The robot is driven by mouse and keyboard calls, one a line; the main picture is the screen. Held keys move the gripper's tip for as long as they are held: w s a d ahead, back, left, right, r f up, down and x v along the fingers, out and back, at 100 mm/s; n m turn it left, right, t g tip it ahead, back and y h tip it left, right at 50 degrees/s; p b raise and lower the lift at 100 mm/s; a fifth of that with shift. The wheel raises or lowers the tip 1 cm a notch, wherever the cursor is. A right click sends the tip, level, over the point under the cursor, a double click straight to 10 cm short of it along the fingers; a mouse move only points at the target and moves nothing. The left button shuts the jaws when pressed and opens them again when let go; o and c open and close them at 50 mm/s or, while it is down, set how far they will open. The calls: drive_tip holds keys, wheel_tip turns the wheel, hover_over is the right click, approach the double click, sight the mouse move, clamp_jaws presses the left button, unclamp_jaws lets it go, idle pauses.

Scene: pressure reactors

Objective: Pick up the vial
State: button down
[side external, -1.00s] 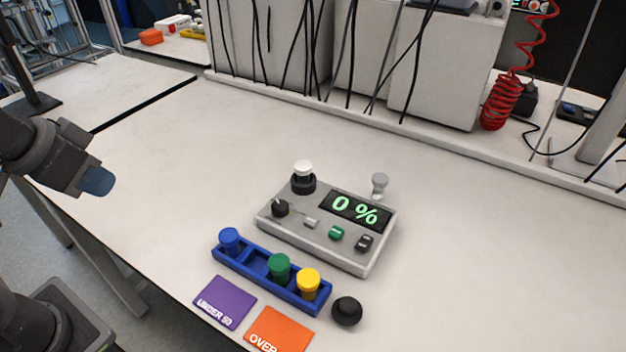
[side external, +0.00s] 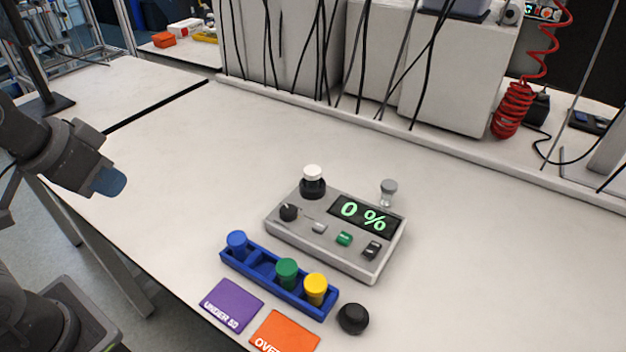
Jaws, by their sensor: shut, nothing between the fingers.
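The blue rack (side external: 262,268) stands on the table in front of the grey console. It holds a blue-capped vial (side external: 237,243) at its left end. A green-capped vial (side external: 287,272) and a yellow-capped vial (side external: 315,289) sit towards its right end, with an empty slot between blue and green. A clear vial with a grey cap (side external: 389,190) stands upright behind the console's right side. I cannot tell which vial the task means.
The grey console (side external: 330,240) reads 0 % and carries a white-topped black part (side external: 312,183). A purple card (side external: 231,304), an orange card (side external: 285,333) and a black round knob (side external: 353,319) lie near the front edge. The table to the left and right is clear.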

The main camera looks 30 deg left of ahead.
drive_tip(key=c, duration=0.6)
unclamp_jaws()
drive_tip(key=w+d+r+m+g, duration=0.1)
drive_tip(key=w+d+r+m, duration=0.15)
drive_tip(key=w+r, duration=0.45)
drive_tip(key=m+g, duration=0.5)
drive_tip(key=m, duration=0.6)
hover_over(312, 170)
wheel_tip(312, 170, down, 11)
wheel_tip(312, 170, down, 14)
drive_tip(key=shift+r, duration=0.25)
